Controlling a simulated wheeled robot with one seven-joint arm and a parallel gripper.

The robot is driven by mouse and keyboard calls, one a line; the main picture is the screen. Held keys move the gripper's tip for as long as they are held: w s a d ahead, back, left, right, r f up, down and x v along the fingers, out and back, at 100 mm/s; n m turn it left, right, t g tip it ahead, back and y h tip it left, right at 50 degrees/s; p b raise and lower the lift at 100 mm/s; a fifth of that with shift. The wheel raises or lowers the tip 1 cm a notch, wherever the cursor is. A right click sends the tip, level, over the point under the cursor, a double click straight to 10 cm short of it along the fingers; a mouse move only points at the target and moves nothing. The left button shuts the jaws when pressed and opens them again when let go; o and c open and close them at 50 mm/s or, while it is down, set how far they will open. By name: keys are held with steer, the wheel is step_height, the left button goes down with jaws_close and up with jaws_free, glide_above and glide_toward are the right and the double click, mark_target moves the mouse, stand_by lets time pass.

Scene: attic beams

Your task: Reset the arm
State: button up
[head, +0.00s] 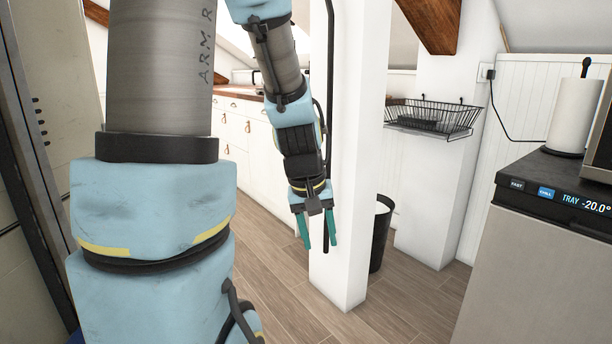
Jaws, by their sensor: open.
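My arm is bent, with its upper link large at the left of the head view and its forearm hanging down near the middle. My gripper (318,243) hangs at the arm's end with its two green fingers pointing down. The fingers are apart, with nothing between them. The gripper is in front of a white post, above the wooden floor as seen from here. The lower part of my arm runs out of the frame at the bottom left.
A white post (349,120) stands just behind my gripper. A black bin (380,240) is behind the post. A wire basket (433,116) hangs on the wall. A steel appliance (545,265) with a paper roll (575,115) stands at the right. The wooden floor (420,300) between is clear.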

steer(key=s+a+m+y, duration=0.15)
steer(key=s+a, duration=0.35)
steer(key=a, duration=0.6)
step_height(320, 180, up, 19)
steer(key=d+p, duration=0.1)
steer(key=p, duration=1.8)
steer(key=shift+w+f, duration=0.15)
steer(key=shift+w, duration=0.2)
steer(key=shift+d+y, duration=0.15)
steer(key=shift+y, duration=0.1)
